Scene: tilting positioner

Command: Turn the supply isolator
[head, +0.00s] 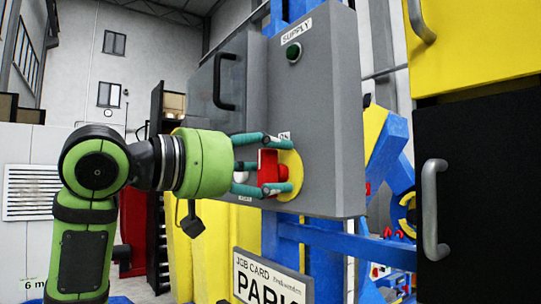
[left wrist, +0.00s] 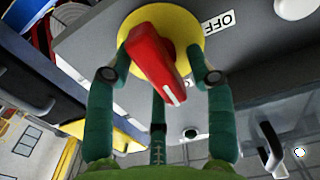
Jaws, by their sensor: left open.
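The supply isolator is a red handle (head: 268,168) on a round yellow plate (head: 291,170), low on a grey cabinet front (head: 330,120). An "ON" label (head: 284,136) shows above the plate. In the left wrist view the red handle (left wrist: 152,58) stands slanted across the yellow plate (left wrist: 187,25), a white mark at one end; an "OFF" label (left wrist: 219,21) is beside the plate. My left gripper (head: 280,164) is open, its fingers around the handle on opposite sides. In the left wrist view the fingers (left wrist: 158,65) show gaps beside the handle; fingertip contact with the plate is unclear.
A "SUPPLY" label (head: 297,32) and a green button (head: 294,52) are higher on the cabinet. A black door handle (head: 224,80) is to the left. A job card (head: 270,281) stands below. Yellow and black cabinets with metal handles (head: 432,208) are at right.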

